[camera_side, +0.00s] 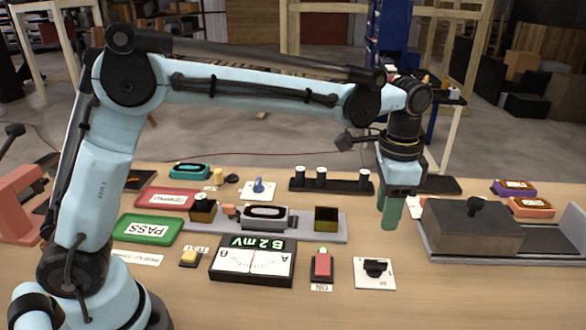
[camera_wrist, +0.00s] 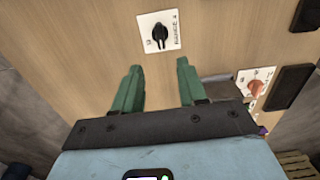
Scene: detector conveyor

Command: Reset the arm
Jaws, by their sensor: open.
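My gripper (camera_side: 391,212) hangs pointing down above the right-middle part of the wooden table (camera_side: 448,290). Its two green fingers also show in the wrist view (camera_wrist: 158,70), spread apart with only bare table seen between them. It is open and empty. My light blue arm reaches across from the left, with its forearm roughly level. A white plate with a black knob (camera_side: 375,268) lies in front of the gripper, and it also shows beyond the fingertips in the wrist view (camera_wrist: 160,33).
A meter reading "B 2 mV" (camera_side: 253,262), a red button (camera_side: 322,265), and a yellow button (camera_side: 190,257) stand at the front. Green PASS (camera_side: 148,229) and red (camera_side: 166,198) trays are left. A grey box (camera_side: 470,228) is right. A rail (camera_side: 335,229) with a device (camera_side: 266,217) lies mid-table.

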